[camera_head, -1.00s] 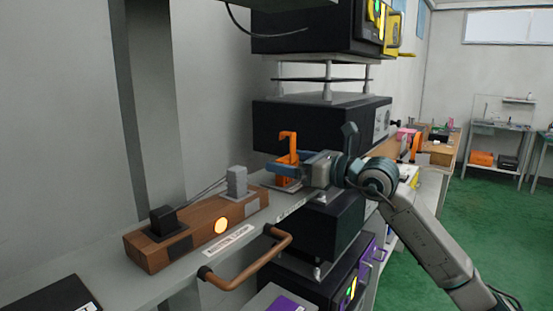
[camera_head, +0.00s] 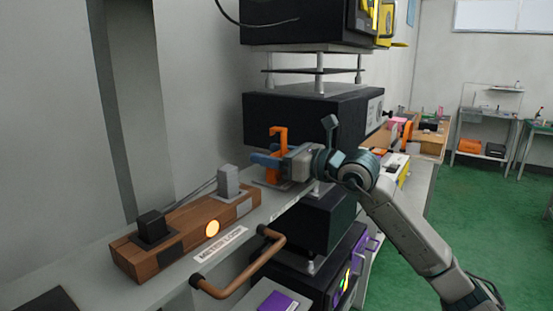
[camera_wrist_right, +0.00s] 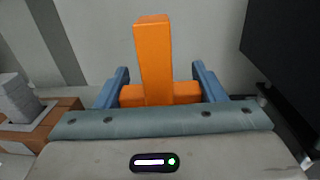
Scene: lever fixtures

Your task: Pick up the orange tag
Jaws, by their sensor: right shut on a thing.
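The orange tag (camera_head: 279,136) stands upright at the far end of the grey shelf, beside the black equipment. It has a tall post and a lower crosspiece. My right gripper (camera_head: 267,160) comes in from the right and is shut on it. In the right wrist view, the orange tag (camera_wrist_right: 154,60) rises between the two blue fingers of my right gripper (camera_wrist_right: 160,92), one finger at each end of its crosspiece. Its lower part is hidden by the gripper there, and I cannot tell whether it touches the shelf. My left gripper is not in view.
A wooden block (camera_head: 180,232) with a black lever base, a grey block (camera_head: 228,182) and a lit orange lamp (camera_head: 212,228) lies on the shelf nearer to me. A brown handle (camera_head: 240,285) sticks out from the shelf front. Black equipment boxes (camera_head: 300,118) stand close behind the tag.

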